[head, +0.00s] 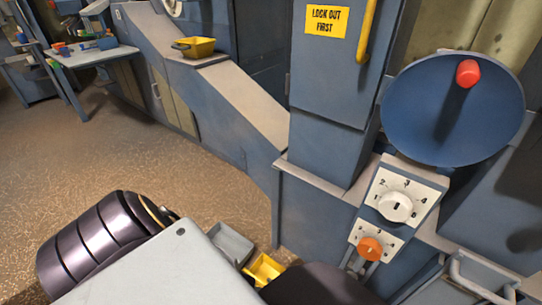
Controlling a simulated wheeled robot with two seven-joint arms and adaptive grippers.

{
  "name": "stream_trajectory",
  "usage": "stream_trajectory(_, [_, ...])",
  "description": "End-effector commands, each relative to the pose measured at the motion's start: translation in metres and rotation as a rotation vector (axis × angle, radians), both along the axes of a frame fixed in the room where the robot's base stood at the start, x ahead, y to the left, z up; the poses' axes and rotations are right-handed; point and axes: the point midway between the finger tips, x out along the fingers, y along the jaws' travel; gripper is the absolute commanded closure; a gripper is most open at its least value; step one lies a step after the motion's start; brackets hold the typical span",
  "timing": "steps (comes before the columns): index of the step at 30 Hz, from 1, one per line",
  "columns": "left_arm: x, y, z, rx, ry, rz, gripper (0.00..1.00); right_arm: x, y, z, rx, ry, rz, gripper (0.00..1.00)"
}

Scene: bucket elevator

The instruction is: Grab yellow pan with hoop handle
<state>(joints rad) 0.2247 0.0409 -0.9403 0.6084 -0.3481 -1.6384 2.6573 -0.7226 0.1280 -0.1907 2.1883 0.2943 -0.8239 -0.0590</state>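A yellow pan (195,47) sits on the flat grey ledge of the sloping blue housing, at the upper middle of the head view. A thin dark handle shows at its left side; its full shape is too small to tell. A second yellow container (264,269) is low in the view beside a grey tray (232,243), partly hidden by my own body. I cannot make out a handle on it. Neither of my grippers can be clearly made out.
A blue cabinet with a yellow bar handle (367,30) and a lock-out sign (326,20) stands right of centre. A blue disc with a red knob (467,73) and numbered dials (395,206) are at right. A workbench (92,55) is far left. Brown floor (130,145) is open.

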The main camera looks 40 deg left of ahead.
Motion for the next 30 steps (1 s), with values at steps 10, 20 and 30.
stream_trajectory(10, [0.0002, 0.0002, 0.0000, 0.000, 0.000, 0.000, 0.89, 0.0000, -0.0005, -0.0003, -0.001, 0.000, 0.000, 0.57])
stream_trajectory(20, [0.0002, 0.0001, 0.0001, 0.000, 0.000, 0.000, 1.00, -0.0001, -0.0005, -0.0003, -0.001, 0.000, 0.000, 0.57])
stream_trajectory(30, [0.0007, 0.0002, 0.0005, 0.000, 0.000, 0.000, 1.00, -0.0001, -0.0004, 0.0000, -0.001, 0.000, 0.000, 0.57])
